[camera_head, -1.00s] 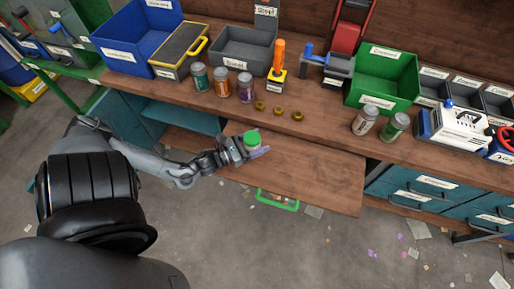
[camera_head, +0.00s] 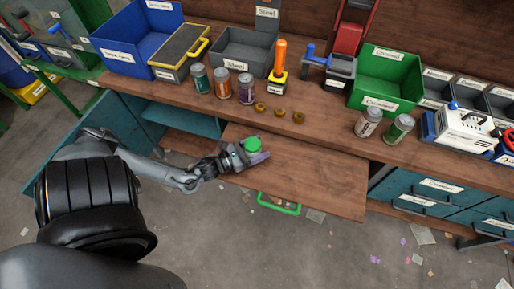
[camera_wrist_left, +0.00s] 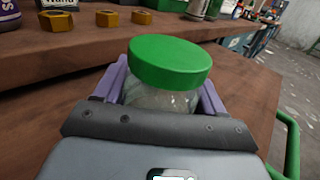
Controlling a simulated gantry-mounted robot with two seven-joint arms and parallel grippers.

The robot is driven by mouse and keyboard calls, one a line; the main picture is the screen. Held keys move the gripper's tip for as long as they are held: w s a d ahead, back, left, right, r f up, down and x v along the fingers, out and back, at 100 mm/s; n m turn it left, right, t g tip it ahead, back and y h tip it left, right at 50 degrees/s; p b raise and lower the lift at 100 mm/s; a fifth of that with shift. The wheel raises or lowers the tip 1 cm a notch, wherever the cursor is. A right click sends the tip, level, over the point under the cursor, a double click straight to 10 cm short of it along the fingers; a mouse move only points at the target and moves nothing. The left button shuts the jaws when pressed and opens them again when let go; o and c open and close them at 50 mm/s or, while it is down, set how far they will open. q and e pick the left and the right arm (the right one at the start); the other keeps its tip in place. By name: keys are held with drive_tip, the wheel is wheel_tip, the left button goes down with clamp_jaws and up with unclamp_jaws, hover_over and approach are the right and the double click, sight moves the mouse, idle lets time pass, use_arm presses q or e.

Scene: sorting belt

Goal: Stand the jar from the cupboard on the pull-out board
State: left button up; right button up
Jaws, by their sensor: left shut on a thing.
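The jar has a green lid and a clear body; it shows at the left part of the pull-out board in the head view (camera_head: 252,145) and large in the left wrist view (camera_wrist_left: 168,62). My left gripper (camera_head: 257,157) is shut on the jar, with its purple fingers on both sides of the body in the left wrist view (camera_wrist_left: 165,95). The jar looks upright. The pull-out board (camera_head: 310,182) is drawn out below the bench top, with a green handle (camera_head: 279,204) at its front. The jar's base is hidden, so I cannot tell whether it touches the board. My right gripper is not in view.
The open cupboard (camera_head: 180,119) is left of the board. Several cans, such as an orange one (camera_head: 223,83), and brass nuts (camera_head: 279,112) stand on the bench top above. A green bin (camera_head: 385,80) is further right. The board's middle and right are clear.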

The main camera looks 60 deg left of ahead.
use_arm(q)
drive_tip(key=o, duration=1.1)
drive_tip(key=shift+o, duration=0.2)
drive_tip(key=shift+s+r, duration=0.1)
drive_tip(key=shift+s, duration=0.4)
drive_tip(key=s+p, duration=0.3)
drive_tip(key=s, duration=0.8)
drive_tip(key=shift+a, duration=0.15)
drive_tip(key=shift+s, duration=0.1)
